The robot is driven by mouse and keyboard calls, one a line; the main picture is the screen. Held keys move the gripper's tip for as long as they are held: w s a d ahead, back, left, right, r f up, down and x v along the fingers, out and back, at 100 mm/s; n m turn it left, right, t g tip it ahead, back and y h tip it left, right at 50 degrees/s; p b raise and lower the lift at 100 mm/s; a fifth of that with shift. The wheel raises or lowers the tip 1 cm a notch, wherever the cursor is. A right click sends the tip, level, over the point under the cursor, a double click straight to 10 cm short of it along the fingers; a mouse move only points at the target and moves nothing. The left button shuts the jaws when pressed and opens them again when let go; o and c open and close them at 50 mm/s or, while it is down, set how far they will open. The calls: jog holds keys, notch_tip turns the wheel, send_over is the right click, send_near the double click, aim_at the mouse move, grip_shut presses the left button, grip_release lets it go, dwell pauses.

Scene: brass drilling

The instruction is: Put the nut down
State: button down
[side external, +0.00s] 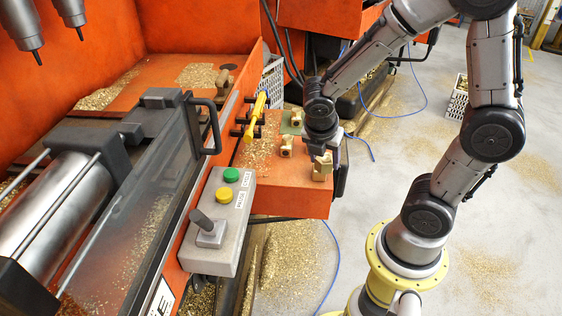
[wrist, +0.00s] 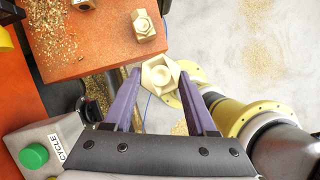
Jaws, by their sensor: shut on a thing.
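In the wrist view, a pale brass hex nut (wrist: 160,74) with a round hole lies between the two purple fingers of my gripper (wrist: 164,82), which is shut on it. The nut appears past the edge of the orange table (wrist: 105,45), with pale floor behind it. In the side external view, my gripper (side external: 324,146) is low over the right end of the orange table (side external: 280,195). Brass (side external: 321,168) shows just under the fingers there. Whether it is the held nut or another piece, and any gap to the table, I cannot tell.
Another brass fitting (wrist: 145,25) stands on the table near its edge. A further brass piece (side external: 286,147) stands left of my gripper, by a green patch (side external: 291,124). Brass chips litter the table. A control box (side external: 218,220) with green and yellow buttons and a lever stands at the left.

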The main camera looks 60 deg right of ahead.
jog(key=w+f+m+g, duration=0.1)
jog(key=w+f+m, duration=0.1)
jog(key=w+m, duration=0.1)
jog(key=w+f+m+g, duration=0.1)
jog(key=w+f+m, duration=0.2)
jog(key=w+f+m+g+y, duration=0.1)
jog(key=w+f+m, duration=0.2)
jog(key=w+m, duration=0.1)
jog(key=shift+d+f+g, duration=0.15)
jog(key=shift+d+g, duration=0.15)
jog(key=shift+d, duration=0.05)
jog(key=w+m, duration=0.1)
jog(key=w+f+m+y, duration=0.1)
jog(key=m, duration=0.1)
jog(key=w+m, duration=0.1)
jog(key=shift+a+f+g+y, duration=0.4)
jog(key=m, duration=0.1)
jog(key=w+m, duration=0.1)
jog(key=a+m+y, duration=0.1)
jog(key=shift+w+r+m, duration=0.3)
jog(key=shift+w, duration=0.1)
jog(key=shift+s+a+r+m+y, duration=0.2)
jog(key=shift+a+m+y, duration=0.15)
jog(key=shift+m, duration=0.45)
